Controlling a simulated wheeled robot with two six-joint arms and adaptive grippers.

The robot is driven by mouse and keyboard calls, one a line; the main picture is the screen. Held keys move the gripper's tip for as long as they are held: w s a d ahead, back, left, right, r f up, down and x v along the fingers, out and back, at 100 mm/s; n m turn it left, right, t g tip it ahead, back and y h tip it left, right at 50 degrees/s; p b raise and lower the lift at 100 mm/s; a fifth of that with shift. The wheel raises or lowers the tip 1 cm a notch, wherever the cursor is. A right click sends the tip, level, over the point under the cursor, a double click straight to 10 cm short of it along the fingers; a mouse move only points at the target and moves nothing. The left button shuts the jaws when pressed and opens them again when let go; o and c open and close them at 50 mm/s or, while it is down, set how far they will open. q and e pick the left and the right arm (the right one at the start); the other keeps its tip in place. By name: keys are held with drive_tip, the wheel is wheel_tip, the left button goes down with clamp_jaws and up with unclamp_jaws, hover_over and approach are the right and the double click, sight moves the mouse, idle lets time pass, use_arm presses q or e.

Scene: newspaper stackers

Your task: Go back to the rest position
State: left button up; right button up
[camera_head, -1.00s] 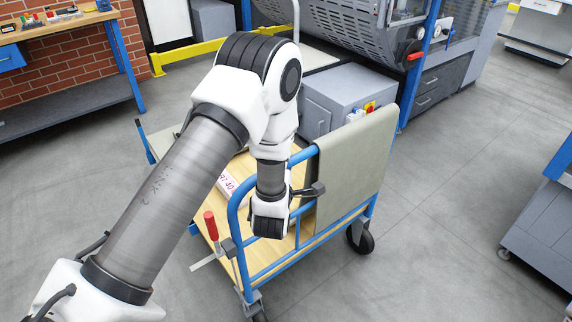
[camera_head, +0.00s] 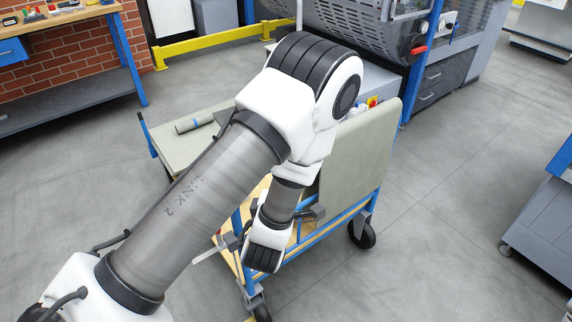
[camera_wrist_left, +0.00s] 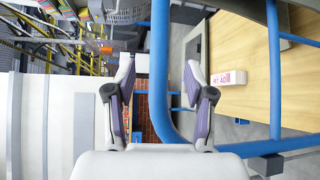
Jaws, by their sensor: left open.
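My left arm comes in from the left in the head view, bent over the cart, with its wrist low beside the cart's near end. The left gripper (camera_wrist_left: 162,100) shows in the left wrist view with its two purple-grey fingers apart. Nothing is held between them. A blue tube of the cart frame (camera_wrist_left: 158,70) passes behind the gap; I cannot tell how close it is. My right gripper is in neither view.
The cart has a grey-green end panel (camera_head: 358,150), blue rails and a wooden deck (camera_wrist_left: 245,100). A white item with a pink-red label (camera_wrist_left: 230,78) lies on the deck. A grey machine (camera_head: 440,70) stands behind. Open floor (camera_head: 440,230) lies to the right.

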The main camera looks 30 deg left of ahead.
use_arm(q)
drive_tip(key=v, duration=0.2)
drive_tip(key=shift+s+d, duration=0.1)
drive_tip(key=shift+s, duration=0.2)
drive_tip(key=s+a+f+m+g+h+p, duration=0.1)
drive_tip(key=s+f+m+g+h, duration=0.15)
drive_tip(key=s+f+g, duration=0.5)
drive_tip(key=s+a+f+m+g+h+p, duration=0.15)
drive_tip(key=s+f+m, duration=0.3)
drive_tip(key=f, duration=0.65)
drive_tip(key=s+d+f+m+g+h, duration=0.1)
drive_tip(key=s+d+f+m+g, duration=0.1)
drive_tip(key=s+m, duration=0.3)
drive_tip(key=s+d+f+m+g+h, duration=0.1)
drive_tip(key=s+d+f+m+g, duration=0.1)
drive_tip(key=s+m, duration=0.4)
drive_tip(key=d+m+g, duration=0.1)
drive_tip(key=m+g, duration=0.1)
drive_tip(key=m, duration=0.3)
drive_tip(key=shift+d+m, duration=0.3)
